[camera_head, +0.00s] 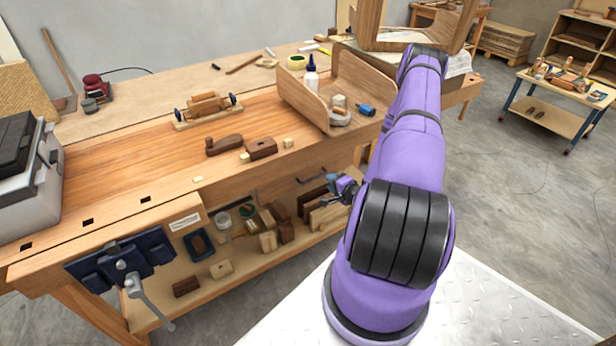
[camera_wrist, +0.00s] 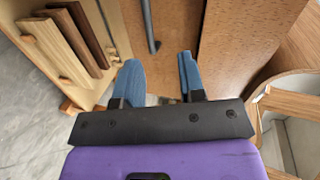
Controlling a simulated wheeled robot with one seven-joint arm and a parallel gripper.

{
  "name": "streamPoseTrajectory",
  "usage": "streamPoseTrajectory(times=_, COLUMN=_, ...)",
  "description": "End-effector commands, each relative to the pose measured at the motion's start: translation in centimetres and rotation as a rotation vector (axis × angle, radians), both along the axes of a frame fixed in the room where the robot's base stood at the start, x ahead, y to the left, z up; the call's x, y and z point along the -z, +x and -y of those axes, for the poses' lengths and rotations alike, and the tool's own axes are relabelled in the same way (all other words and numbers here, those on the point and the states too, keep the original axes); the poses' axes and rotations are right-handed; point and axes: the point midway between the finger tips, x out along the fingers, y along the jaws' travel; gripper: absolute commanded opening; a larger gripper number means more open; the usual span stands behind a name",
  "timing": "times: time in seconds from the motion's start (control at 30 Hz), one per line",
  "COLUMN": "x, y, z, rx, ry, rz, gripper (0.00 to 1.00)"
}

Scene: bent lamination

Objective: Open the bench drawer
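The bench drawer's front (camera_head: 275,183) appears to be part of the wooden face under the bench top; its outline is hard to make out in the head view. A dark grey bar handle (camera_head: 314,181) sticks out from it, just left of my gripper (camera_head: 343,190). In the wrist view, the handle (camera_wrist: 149,25) runs down from the top edge and its near end lies ahead of the gap between my fingers. My gripper (camera_wrist: 159,78) is open and empty, with blue fingertips apart. The fingers do not visibly touch the handle. My arm hides part of the bench's right end.
Wood blocks (camera_head: 268,240) stand on the lower shelf, and boards (camera_wrist: 62,45) show at left in the wrist view. A blue vise (camera_head: 122,258) juts from the bench front. A wooden tray (camera_head: 298,98) and planes sit on top.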

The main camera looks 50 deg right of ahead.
Motion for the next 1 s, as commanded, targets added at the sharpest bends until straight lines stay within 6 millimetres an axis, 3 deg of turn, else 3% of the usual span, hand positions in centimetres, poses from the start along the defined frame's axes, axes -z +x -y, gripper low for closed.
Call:
streamPoseTrajectory(times=0.2, x=2.0, y=-1.9, z=-0.7, rx=0.061, ry=0.079, rz=0.08, gripper=0.37)
streamPoseTrajectory(times=0.37, x=2.3, y=-1.3, z=-0.6, rx=0.066, ry=0.085, rz=0.09, gripper=0.37)
streamPoseTrajectory(times=0.8, x=3.7, y=5.5, z=1.0, rx=0.063, ry=0.083, rz=0.089, gripper=0.37)
streamPoseTrajectory(times=1.0, x=4.2, y=7.6, z=1.5, rx=0.064, ry=0.084, rz=0.087, gripper=0.37)
